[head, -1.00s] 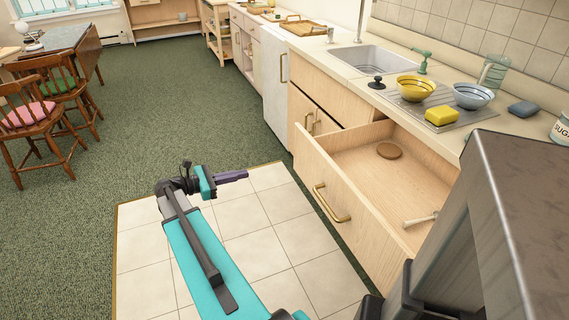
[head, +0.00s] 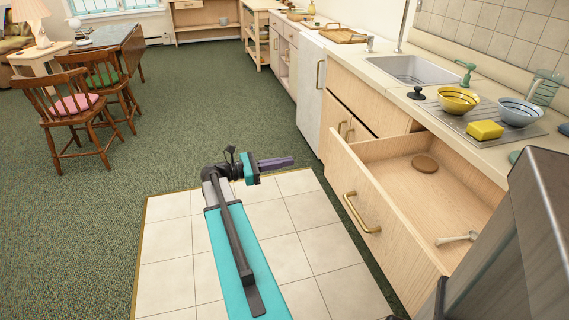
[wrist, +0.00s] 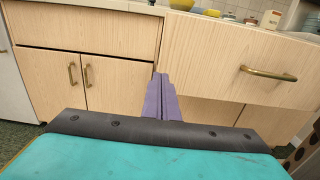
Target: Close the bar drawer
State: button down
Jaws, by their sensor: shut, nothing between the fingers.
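The bar drawer (head: 385,215) stands pulled out from the counter, with a brass handle (head: 361,212) on its front. Inside it lie a round brown disc (head: 424,164) and a pale utensil (head: 457,238). My gripper (head: 291,162) is shut and empty, held over the tiled floor to the left of the drawer front, apart from the handle. In the wrist view the purple fingers (wrist: 162,82) are together and point at the cabinets. There the drawer front (wrist: 215,60) is to the right of the fingers, with its handle (wrist: 268,74) further right.
The counter above holds a sink (head: 415,70), a yellow bowl (head: 458,100), a striped bowl (head: 519,111) and a yellow sponge (head: 485,130). A dark metal block (head: 530,230) stands at the right. Wooden chairs (head: 68,112) are far left. The tiled floor (head: 180,240) is clear.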

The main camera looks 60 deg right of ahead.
jog(key=b+x, duration=0.1)
jog(key=x, duration=1.1)
